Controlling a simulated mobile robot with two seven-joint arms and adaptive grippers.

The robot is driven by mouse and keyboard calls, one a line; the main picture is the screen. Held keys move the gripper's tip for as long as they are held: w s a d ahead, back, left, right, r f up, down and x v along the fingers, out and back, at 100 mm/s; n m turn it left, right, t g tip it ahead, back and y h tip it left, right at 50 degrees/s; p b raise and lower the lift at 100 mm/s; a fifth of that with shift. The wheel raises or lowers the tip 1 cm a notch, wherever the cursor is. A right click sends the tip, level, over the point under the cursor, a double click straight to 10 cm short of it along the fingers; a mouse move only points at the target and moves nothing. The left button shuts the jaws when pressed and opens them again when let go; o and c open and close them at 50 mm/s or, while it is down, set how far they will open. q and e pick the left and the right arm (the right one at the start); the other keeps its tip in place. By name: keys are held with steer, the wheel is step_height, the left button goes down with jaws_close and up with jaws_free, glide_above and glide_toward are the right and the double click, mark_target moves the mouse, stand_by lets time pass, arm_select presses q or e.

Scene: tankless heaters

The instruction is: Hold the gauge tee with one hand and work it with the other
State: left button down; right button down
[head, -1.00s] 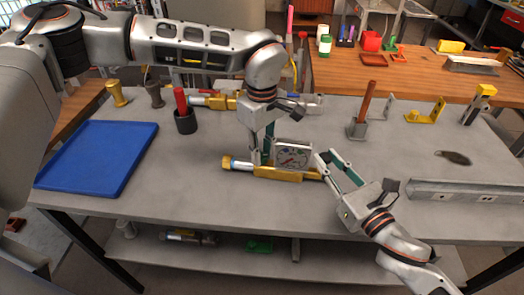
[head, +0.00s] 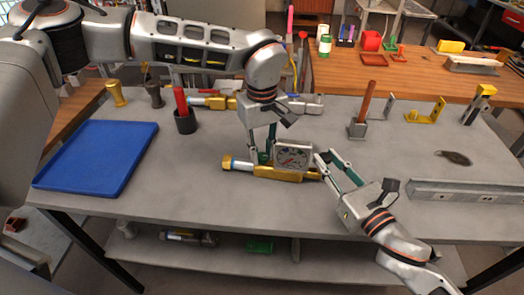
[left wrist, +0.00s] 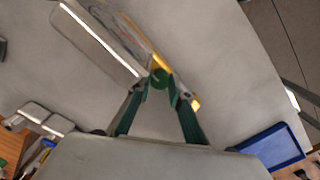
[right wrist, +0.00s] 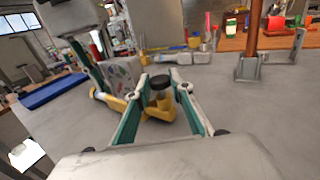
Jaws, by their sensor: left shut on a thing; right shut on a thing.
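The gauge tee (head: 278,173) lies on the grey bench, a brass body with a silver-and-brass left end. Its square-framed dial (head: 293,157) stands up behind the body. My left gripper (head: 262,158) comes down from above, left of the dial. In the left wrist view its tips close on a small round green part (left wrist: 160,78) beside the brass body. My right gripper (head: 320,168) reaches in from the right and is shut on the tee's right end. In the right wrist view a dark-capped post on a brass elbow (right wrist: 160,110) shows between its fingers.
A blue tray (head: 98,157) lies at left. A dark cup with a red-handled tool (head: 185,122) and another brass fitting (head: 222,103) are behind. A wooden-handled tool (head: 362,110), yellow bracket (head: 425,112) and metal channel (head: 470,192) are at right. The front of the bench is clear.

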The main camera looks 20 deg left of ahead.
mark_target(262, 155)
arm_select(q)
steer(key=c, duration=1.8)
jaws_free()
steer(key=shift+r, duration=0.1)
steer(key=shift+r, duration=4)
arm_select(e)
steer(key=c, duration=1.7)
jaws_free()
